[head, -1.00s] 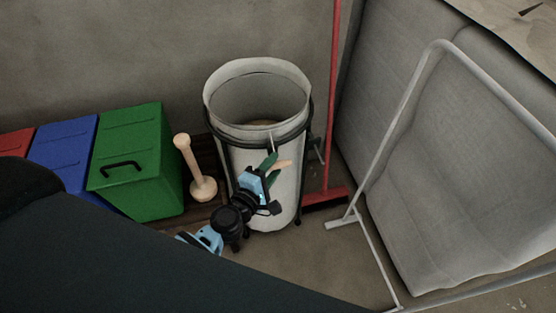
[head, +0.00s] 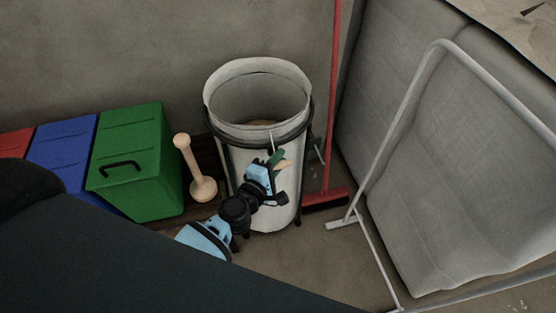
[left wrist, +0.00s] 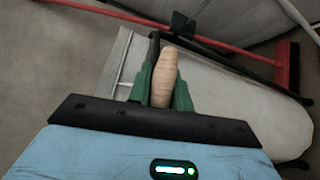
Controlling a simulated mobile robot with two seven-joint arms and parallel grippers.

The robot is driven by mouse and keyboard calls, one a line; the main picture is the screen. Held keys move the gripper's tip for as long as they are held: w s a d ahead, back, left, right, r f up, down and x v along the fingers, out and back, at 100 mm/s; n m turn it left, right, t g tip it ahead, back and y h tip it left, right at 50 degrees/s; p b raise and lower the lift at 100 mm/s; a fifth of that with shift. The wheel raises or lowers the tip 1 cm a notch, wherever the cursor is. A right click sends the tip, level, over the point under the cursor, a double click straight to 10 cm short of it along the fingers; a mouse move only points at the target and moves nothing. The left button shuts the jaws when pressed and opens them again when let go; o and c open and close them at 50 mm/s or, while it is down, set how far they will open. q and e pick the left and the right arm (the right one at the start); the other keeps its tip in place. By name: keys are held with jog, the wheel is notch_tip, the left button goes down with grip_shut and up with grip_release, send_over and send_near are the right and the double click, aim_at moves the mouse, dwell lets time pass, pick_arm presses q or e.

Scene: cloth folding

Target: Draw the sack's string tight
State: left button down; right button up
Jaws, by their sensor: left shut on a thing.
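The sack (head: 258,160) is a tall pale cloth cylinder standing upright in a dark-ringed frame, with its round mouth wide open. A short pale length of string (head: 271,138) hangs at the front of its rim. My left gripper (head: 279,161) is in front of the sack, just below the ring. Its green fingers are shut on a tan wooden toggle (left wrist: 163,78), which stands lengthwise between them in the left wrist view. The toggle's tip also shows in the head view (head: 285,164). Whether the string joins the toggle is hidden. My right gripper is not in view.
Green (head: 130,165), blue (head: 62,148) and red (head: 15,144) bins stand at the left. A wooden plunger-like post (head: 195,170) stands beside the sack. A red broom (head: 333,100) leans behind it. A white metal frame (head: 395,135) and grey cushion (head: 450,180) fill the right.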

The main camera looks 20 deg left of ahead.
pick_arm(q)
jog(key=s+d, duration=0.8)
jog(key=s, duration=0.4)
jog(key=shift+d+f, duration=0.1)
jog(key=c, duration=1.3)
grip_release()
